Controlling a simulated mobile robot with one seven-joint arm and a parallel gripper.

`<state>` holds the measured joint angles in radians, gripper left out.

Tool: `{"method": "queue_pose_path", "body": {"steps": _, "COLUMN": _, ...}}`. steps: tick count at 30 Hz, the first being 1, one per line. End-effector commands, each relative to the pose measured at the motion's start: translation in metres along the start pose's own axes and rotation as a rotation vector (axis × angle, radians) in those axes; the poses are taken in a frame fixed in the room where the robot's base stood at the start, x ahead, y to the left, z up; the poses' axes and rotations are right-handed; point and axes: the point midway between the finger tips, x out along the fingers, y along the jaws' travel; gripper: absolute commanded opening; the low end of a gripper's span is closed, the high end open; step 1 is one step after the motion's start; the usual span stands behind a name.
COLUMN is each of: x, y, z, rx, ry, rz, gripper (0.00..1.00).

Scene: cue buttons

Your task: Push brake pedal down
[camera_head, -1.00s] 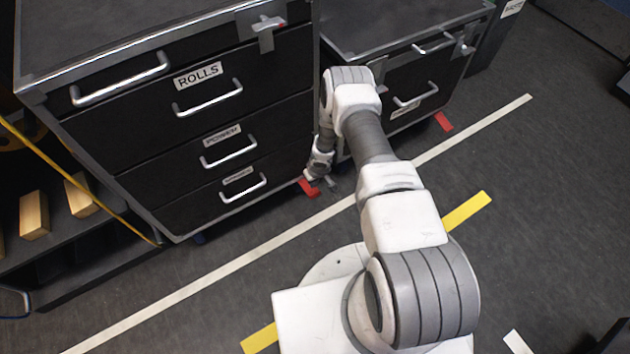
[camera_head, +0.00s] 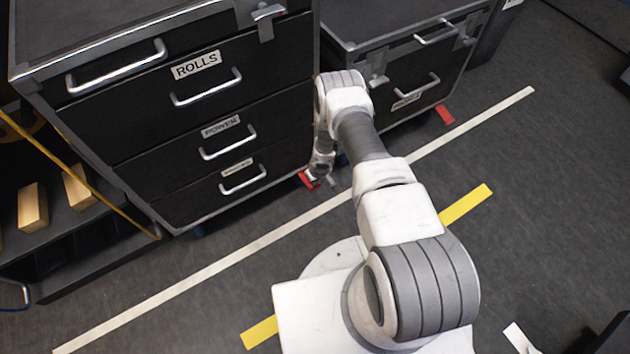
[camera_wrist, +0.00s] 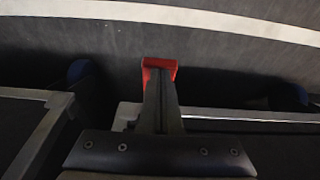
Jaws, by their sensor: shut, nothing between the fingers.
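The brake pedal is a small red tab (camera_head: 305,180) low at the front corner of the left drawer cabinet, just above the floor. In the wrist view the red pedal (camera_wrist: 160,64) shows around the tip of my dark fingers, which cover its middle. My gripper (camera_head: 328,182) points down beside the pedal, close to the floor; it also shows in the wrist view (camera_wrist: 160,75). It is shut and empty. I cannot tell whether the fingertips touch the pedal. A second red pedal (camera_head: 445,114) sits under the right cabinet, away from my gripper.
The left drawer cabinet (camera_head: 130,150) and the right cabinet (camera_head: 440,85) stand close on both sides of my forearm. A shelf with wooden blocks (camera_head: 33,207) is at the left. Open floor with a white line (camera_head: 230,255) lies in front.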

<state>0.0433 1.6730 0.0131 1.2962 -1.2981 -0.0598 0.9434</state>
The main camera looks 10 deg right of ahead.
Motion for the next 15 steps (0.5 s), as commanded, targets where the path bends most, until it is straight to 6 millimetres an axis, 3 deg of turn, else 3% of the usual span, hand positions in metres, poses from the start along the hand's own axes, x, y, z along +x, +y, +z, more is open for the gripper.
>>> {"method": "queue_pose_path", "body": {"steps": 15, "x": 0.0108, "y": -0.0014, "z": 0.0091, "rx": -0.003, "ry": -0.002, "rz": 0.000, "gripper": 0.00}}
